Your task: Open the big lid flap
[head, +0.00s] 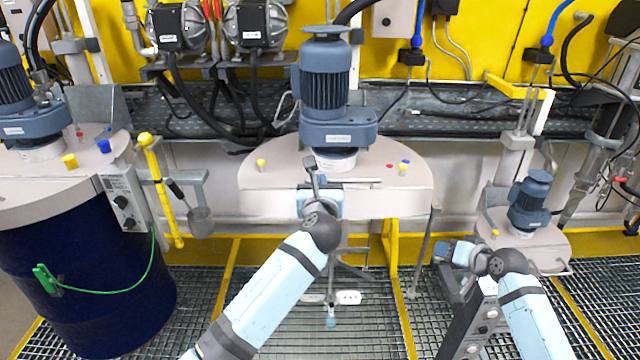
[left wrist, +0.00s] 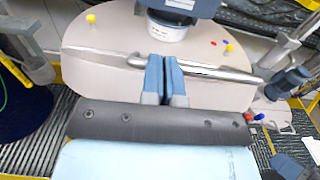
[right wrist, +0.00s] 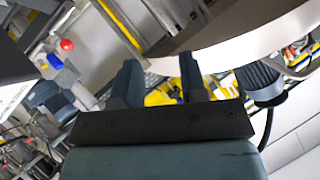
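The middle drum's lid (head: 265,182) is a pale round cover with a blue-grey agitator motor (head: 325,80) on it. The big lid flap (left wrist: 110,85) is its front part and lies flat. A metal handle bar (left wrist: 225,74) runs across it. My left gripper (head: 312,168) is at the lid's front; its two blue-grey fingers (left wrist: 166,65) are together over the bar. I cannot tell whether they touch the bar, and none of it shows clearly between them. My right gripper (head: 450,250) is open and empty, away to the right; its fingers (right wrist: 160,75) stand apart.
A dark blue drum (head: 85,270) with its own motor stands at the left, a yellow rod (head: 160,190) beside it. A smaller lid with a motor (head: 530,200) is at the right. Machinery on a yellow wall (head: 300,50) lies behind. Grating (head: 290,330) covers the floor.

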